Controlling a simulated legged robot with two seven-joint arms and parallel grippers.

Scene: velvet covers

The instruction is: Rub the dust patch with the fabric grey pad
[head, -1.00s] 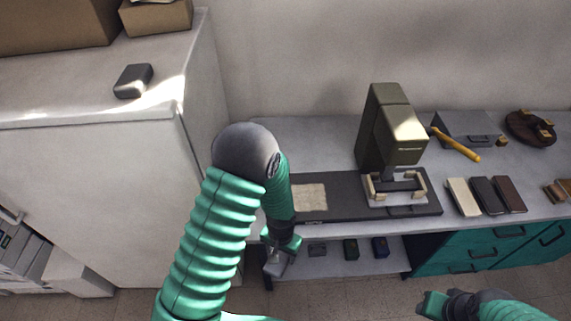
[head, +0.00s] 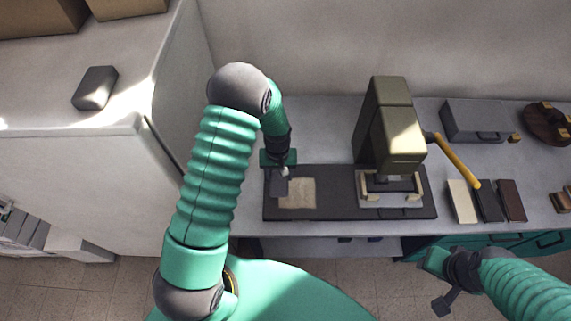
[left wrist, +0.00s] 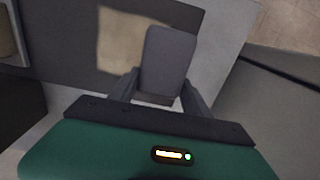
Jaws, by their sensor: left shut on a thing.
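The dust patch (head: 298,193) is a beige square on the left part of a dark mat (head: 335,205). It also shows in the left wrist view (left wrist: 118,42). My left gripper (head: 279,172) is shut on the fabric grey pad (head: 279,187), at the patch's left edge in the head view. In the left wrist view the pad (left wrist: 169,58) sits between the fingers and covers part of the patch. I cannot tell whether the pad touches the surface. My right gripper (head: 441,285) hangs at the lower right, away from the bench; its jaw state is unclear.
An olive machine (head: 390,125) with a pale frame (head: 390,189) stands on the mat's right. A yellow-handled tool (head: 455,158), several flat blocks (head: 487,201) and a grey case (head: 473,121) lie further right. A tall white cabinet (head: 80,160) with a dark rounded object (head: 95,88) borders the left.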

